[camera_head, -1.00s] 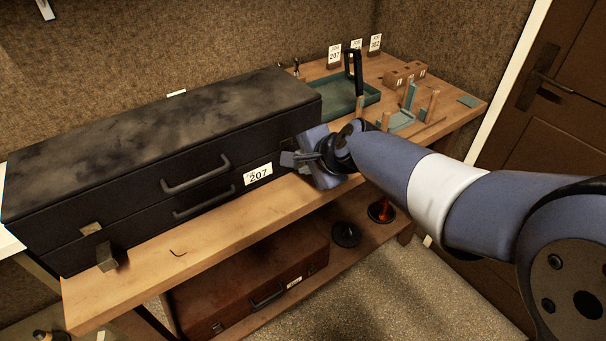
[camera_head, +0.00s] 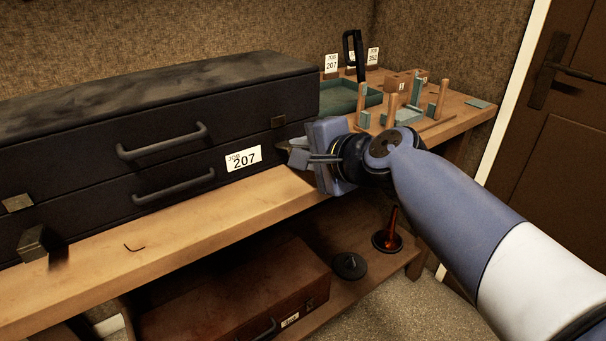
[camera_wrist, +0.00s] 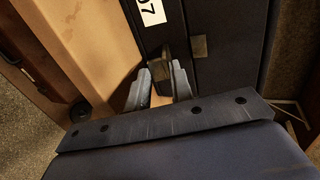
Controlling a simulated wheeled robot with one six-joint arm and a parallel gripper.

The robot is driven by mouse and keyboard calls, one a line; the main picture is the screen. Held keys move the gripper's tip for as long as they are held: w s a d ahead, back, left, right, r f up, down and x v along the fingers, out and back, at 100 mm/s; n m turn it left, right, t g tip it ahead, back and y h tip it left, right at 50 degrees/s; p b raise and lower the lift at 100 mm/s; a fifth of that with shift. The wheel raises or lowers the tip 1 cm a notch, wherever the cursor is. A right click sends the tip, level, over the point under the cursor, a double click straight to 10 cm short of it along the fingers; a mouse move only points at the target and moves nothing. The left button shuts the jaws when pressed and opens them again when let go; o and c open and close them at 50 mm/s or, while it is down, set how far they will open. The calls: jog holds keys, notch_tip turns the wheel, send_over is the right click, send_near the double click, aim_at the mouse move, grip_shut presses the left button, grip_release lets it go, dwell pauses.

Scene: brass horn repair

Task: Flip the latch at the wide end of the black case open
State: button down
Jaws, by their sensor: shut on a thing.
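The black case (camera_head: 90,130) lies on the bench, with two grey handles and a white label reading 207 on its front. At its right end, a brass latch plate (camera_head: 278,121) is on the upper half; it also shows in the wrist view (camera_wrist: 199,47). My gripper (camera_head: 300,157) is at the front face just below that plate. In the wrist view its fingers (camera_wrist: 160,88) are closed on a small dark piece, seemingly the latch's lower part, mostly hidden. At the left end, another latch has a plate (camera_head: 18,203) and a lower piece (camera_head: 35,243) standing out from the case.
A green tray (camera_head: 345,97), wooden pegs (camera_head: 393,108) and a wooden block stand on the bench (camera_head: 200,215) right of the case. A brown case (camera_head: 240,295), a black disc (camera_head: 349,266) and a red-brown cone (camera_head: 392,228) are on the lower shelf. A door is at right.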

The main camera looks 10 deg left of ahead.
jog(key=shift+f+t+y+b, duration=0.4)
jog(key=shift+f+y+b, duration=0.45)
jog(key=shift+b, duration=2.6)
jog(key=shift+f+b, duration=0.3)
jog(key=shift+b, duration=1.35)
jog(key=c, duration=1.4)
grip_release()
jog(key=shift+o, duration=0.2)
jog(key=shift+s+d+r+t+y, duration=0.1)
jog(key=shift+r+t+y, duration=0.1)
jog(key=shift+t+y, duration=0.1)
